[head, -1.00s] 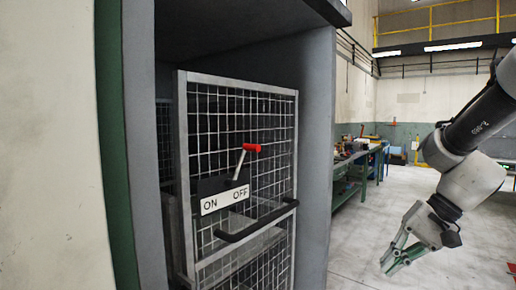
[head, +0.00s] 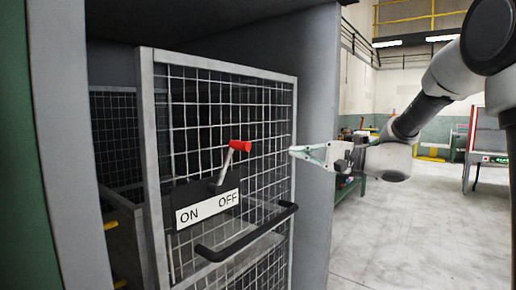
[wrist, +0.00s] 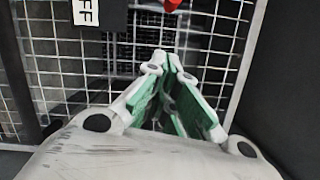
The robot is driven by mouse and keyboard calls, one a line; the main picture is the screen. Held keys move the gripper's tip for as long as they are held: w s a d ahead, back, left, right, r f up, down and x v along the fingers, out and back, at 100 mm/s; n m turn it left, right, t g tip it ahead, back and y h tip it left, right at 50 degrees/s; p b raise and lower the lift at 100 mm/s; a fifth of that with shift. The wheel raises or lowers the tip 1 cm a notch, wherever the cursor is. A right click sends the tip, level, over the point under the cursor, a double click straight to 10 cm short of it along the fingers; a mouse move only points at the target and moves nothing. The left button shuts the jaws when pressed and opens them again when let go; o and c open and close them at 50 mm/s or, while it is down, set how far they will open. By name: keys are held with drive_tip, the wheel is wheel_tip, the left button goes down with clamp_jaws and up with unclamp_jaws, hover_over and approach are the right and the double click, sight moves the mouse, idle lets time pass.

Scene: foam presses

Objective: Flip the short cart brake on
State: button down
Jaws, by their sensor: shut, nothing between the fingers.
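The brake lever (head: 229,160) has a red knob (head: 240,146) and a pale shaft, and leans toward the OFF side. It rises from a black mount above a white plate (head: 207,209) marked ON at left and OFF at right, fixed to the wire mesh cart (head: 148,160). My gripper (head: 292,152) is shut and empty, to the right of the red knob at about its height, apart from it. In the wrist view my gripper (wrist: 160,62) points at the mesh, with the red knob (wrist: 172,4) cut off at the top edge and part of the plate (wrist: 87,12) at upper left.
A black handle bar (head: 245,236) sticks out from the cart below the plate. The cart stands in a bay with a grey wall edge (head: 318,120) on its right. Open floor (head: 410,235) lies to the right, with a workbench (head: 347,188) behind.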

drive_tip(key=a+r, duration=0.1)
drive_tip(key=a, duration=1)
drive_tip(key=shift+w+a, duration=0.25)
drive_tip(key=shift+w, duration=0.2)
drive_tip(key=shift+r, duration=0.15)
